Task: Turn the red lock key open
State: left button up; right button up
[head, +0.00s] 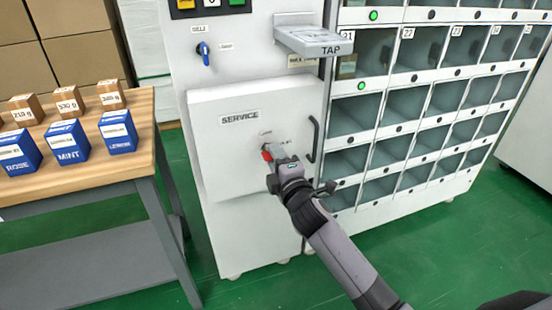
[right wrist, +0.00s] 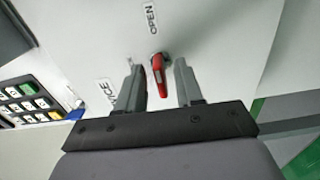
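The red lock key (head: 266,154) sits on the white SERVICE door (head: 222,148) of the machine, and its lower part is partly hidden by my right gripper in the head view. My right gripper (head: 273,156) is at the key. In the right wrist view, the red key (right wrist: 158,73) lies between the two spread fingers of the right gripper (right wrist: 158,84), with a visible gap on each side. An OPEN label (right wrist: 151,18) is on the panel beyond the key in that view. My left gripper is not in view.
A door handle (head: 313,138) is right of the key. A TAP shelf (head: 308,38) juts out above, and a blue knob (head: 204,53) is up left. Compartments (head: 408,104) stand right. A wooden table (head: 79,158) with blue boxes is at left.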

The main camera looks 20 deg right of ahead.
pick_arm(q)
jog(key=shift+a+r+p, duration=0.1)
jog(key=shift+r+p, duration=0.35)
jog(key=shift+p, duration=0.05)
pick_arm(e)
jog(key=s, duration=0.7)
jog(key=shift+d, duration=0.1)
jog(key=s+f+m+g+y, duration=0.1)
jog(key=s+f+m+g, duration=0.3)
jog(key=s+f+m, duration=0.65)
jog(key=s+f+m+g+y, duration=0.1)
jog(key=s+f+m+g, duration=0.2)
jog(key=s+f+m, duration=0.7)
pick_arm(q)
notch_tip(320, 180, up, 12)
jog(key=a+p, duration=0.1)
jog(key=p, duration=1.4)
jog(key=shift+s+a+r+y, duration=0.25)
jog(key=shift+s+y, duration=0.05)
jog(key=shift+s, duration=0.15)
pick_arm(e)
jog(key=s+r+n, duration=0.2)
jog(key=r, duration=0.5)
jog(key=s+d+r+n, duration=0.1)
jog(key=s+r+n, duration=0.1)
jog(key=r, duration=0.5)
jog(key=shift+s+d+r+n+g, duration=0.15)
jog(key=shift+s+r+n+g, duration=0.05)
jog(key=shift+n+g, duration=0.15)
